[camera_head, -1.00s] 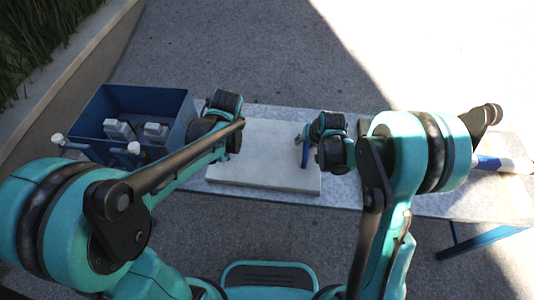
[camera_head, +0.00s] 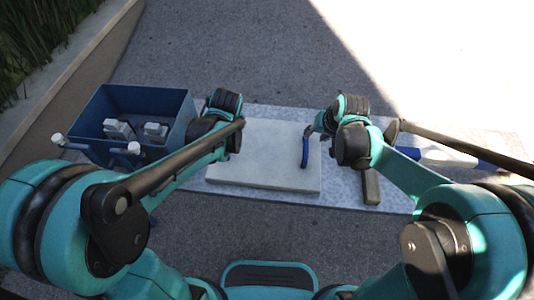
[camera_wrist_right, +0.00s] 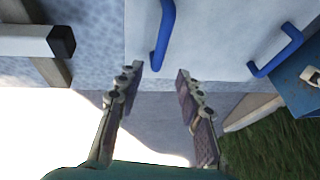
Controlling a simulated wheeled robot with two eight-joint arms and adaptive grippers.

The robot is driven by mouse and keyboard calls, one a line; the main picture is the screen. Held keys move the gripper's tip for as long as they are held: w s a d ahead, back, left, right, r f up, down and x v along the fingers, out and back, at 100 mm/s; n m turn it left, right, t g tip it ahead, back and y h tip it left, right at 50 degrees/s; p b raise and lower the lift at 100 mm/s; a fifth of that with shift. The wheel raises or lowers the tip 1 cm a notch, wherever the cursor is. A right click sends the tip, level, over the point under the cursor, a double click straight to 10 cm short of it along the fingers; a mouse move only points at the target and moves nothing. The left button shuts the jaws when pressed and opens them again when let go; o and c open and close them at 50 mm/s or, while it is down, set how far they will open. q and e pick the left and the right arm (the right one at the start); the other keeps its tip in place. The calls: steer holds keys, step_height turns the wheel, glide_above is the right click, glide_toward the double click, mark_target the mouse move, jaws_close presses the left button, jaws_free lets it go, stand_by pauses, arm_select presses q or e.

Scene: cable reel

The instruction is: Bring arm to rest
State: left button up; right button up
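My right gripper (camera_wrist_right: 158,76) is open and empty in the right wrist view, its two fingers spread apart. In the head view its wrist hangs over the right side of the pale board (camera_head: 262,172), and the fingers (camera_head: 312,130) show only as a small dark shape. A blue handle (camera_head: 305,150) stands near the board's right edge; it also shows in the right wrist view (camera_wrist_right: 162,38), beyond the fingertips and apart from them. A second blue handle (camera_wrist_right: 277,52) shows there. My left arm ends between the crate and the board; its wrist hides the left gripper.
A blue crate (camera_head: 97,110) with grey blocks (camera_head: 118,128) stands at the left of the grey table (camera_head: 350,195). A short brown bar (camera_head: 371,187) and a blue-and-white rod (camera_head: 440,155) lie at the right. Most of the board is clear.

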stand_by(0.4)
